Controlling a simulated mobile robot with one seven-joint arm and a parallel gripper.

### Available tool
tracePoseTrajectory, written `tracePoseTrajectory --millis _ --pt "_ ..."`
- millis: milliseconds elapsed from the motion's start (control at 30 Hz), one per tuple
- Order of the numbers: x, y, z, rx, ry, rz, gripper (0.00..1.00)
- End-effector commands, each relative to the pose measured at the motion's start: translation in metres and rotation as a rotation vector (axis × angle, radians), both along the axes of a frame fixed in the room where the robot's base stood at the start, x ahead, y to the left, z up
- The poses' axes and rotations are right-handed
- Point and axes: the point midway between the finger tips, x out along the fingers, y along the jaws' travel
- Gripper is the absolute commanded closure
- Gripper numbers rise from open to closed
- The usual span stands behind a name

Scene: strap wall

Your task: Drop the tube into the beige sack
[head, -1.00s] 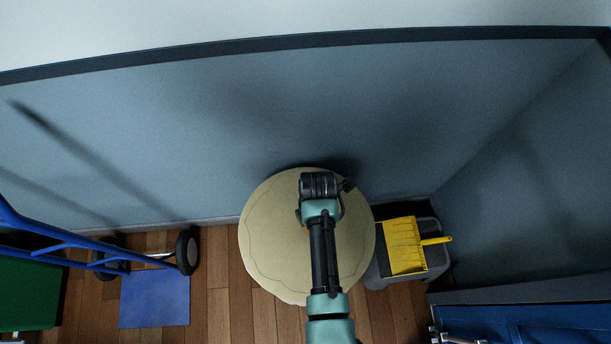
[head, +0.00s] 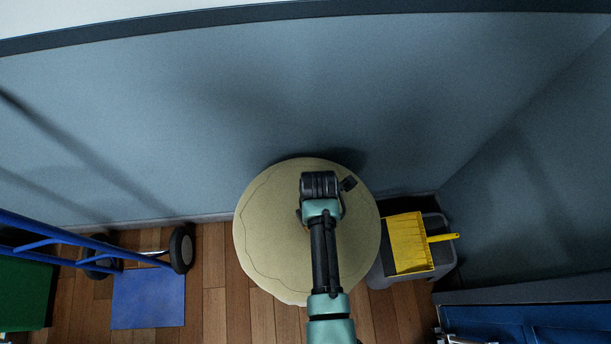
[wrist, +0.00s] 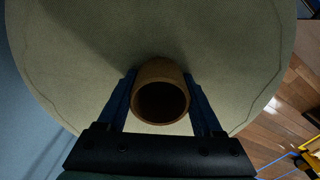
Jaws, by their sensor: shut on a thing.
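The brown tube (wrist: 160,92) is between the blue fingers of my gripper (wrist: 160,80) in the wrist view. I look at its round, dark open end. The beige sack (head: 265,225) is a large round shape on the floor against the wall in the head view, with a thin wavy line around its edge. Its beige surface (wrist: 230,50) fills most of the wrist view behind the tube. My arm hangs over the sack's middle and hides part of it. The tube's height above the sack is hard to tell.
A grey bin (head: 445,262) with a yellow dustpan (head: 408,243) stands right of the sack. A blue hand truck (head: 60,240) with dark wheels is at the left, beside a green box (head: 25,293). A blue cabinet (head: 540,325) is at lower right. Bare wooden floor (head: 215,290) lies left of the sack.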

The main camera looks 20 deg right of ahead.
Motion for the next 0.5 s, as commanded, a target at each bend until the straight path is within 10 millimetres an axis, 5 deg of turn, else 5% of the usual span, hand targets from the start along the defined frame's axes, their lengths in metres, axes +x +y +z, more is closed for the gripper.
tracePoseTrajectory --millis 33,67,200,500 --pt "0.0 0.0 0.0004 0.0 0.0 0.0 0.85" --pt "0.0 0.0 0.0004 0.0 0.0 0.0 0.27" --pt "0.0001 0.0 0.0004 0.0 0.0 0.0 0.02" --pt "0.0001 0.0 0.0029 0.0 0.0 0.0 0.0"
